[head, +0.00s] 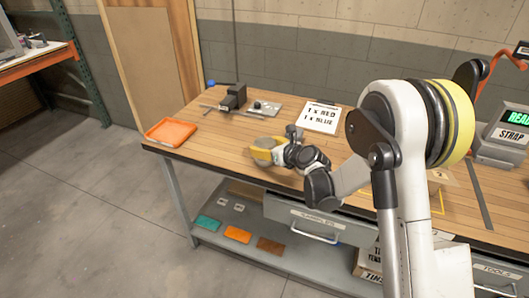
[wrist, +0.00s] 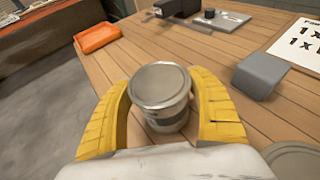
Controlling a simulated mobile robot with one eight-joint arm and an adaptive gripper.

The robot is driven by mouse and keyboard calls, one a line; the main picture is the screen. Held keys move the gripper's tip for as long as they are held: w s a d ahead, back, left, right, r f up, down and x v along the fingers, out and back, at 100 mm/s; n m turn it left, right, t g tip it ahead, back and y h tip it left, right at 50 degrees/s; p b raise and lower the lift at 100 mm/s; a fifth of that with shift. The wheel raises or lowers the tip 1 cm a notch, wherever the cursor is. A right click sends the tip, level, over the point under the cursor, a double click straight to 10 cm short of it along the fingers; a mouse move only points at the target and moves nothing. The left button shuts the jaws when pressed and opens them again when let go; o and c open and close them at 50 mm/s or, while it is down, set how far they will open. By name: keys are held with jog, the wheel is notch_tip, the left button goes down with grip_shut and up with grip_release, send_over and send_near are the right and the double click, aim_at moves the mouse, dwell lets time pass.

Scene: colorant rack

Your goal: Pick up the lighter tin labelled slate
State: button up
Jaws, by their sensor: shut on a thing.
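In the wrist view a tin (wrist: 160,85) with a plain metal lid and a light body stands between the two yellow fingers of my gripper (wrist: 160,110). The fingers are shut on its sides. Its label is mostly turned away and I cannot read it. In the head view my gripper (head: 262,152) is low over the wooden bench near its front edge, with the tin (head: 266,142) partly hidden by a finger. I cannot tell whether the tin touches the bench top.
An orange tray (head: 171,131) lies at the bench's left end. A black device (head: 233,98) and a grey plate (head: 265,107) are at the back. A white sign (head: 321,117) reads "1 x RED". A grey block (wrist: 262,75) lies right of the tin. Bare wood lies between tray and gripper.

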jog(key=shift+r, duration=0.1)
notch_tip(320, 180, up, 4)
jog(key=shift+r+p, duration=0.25)
jog(key=shift+p, duration=0.9)
jog(key=w+d+r+p, duration=0.1)
jog(key=d+r+p, duration=0.2)
jog(key=d+r, duration=0.3)
jog(key=d, duration=0.5)
jog(key=shift+w+d+r, duration=0.15)
jog(key=shift+w+d, duration=0.15)
jog(key=shift+w, duration=0.1)
